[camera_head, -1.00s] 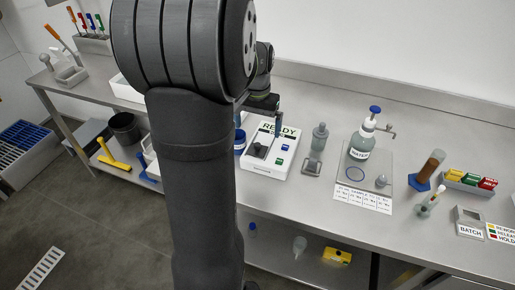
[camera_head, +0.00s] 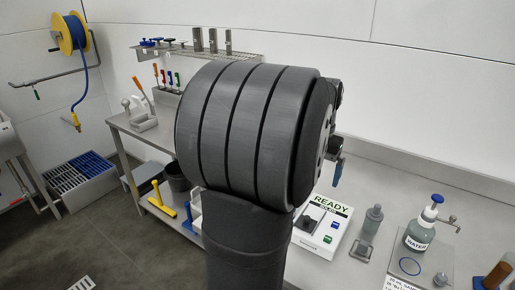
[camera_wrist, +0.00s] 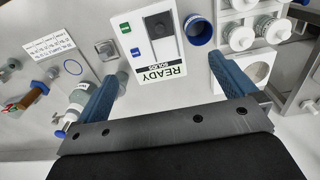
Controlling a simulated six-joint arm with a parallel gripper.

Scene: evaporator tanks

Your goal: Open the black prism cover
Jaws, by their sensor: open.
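The black prism cover (camera_wrist: 161,27) lies on the white READY device, a dark rectangle with a rounded part. It also shows small in the head view (camera_head: 309,224). The white READY device (camera_wrist: 167,55) has a green and a blue button beside the cover. My gripper (camera_wrist: 163,68) is open and empty, its two blue fingers spread to either side of the device in the wrist view, apart from the cover. In the head view one blue finger (camera_head: 338,171) shows above the device; my arm hides the rest. I cannot tell whether the cover is slightly raised.
A blue-rimmed jar (camera_wrist: 198,29) stands close beside the device, near white-capped containers (camera_wrist: 241,38). On the other side are a grey bottle (camera_head: 372,221) and the water bottle (camera_head: 421,229). The wall stands behind the bench.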

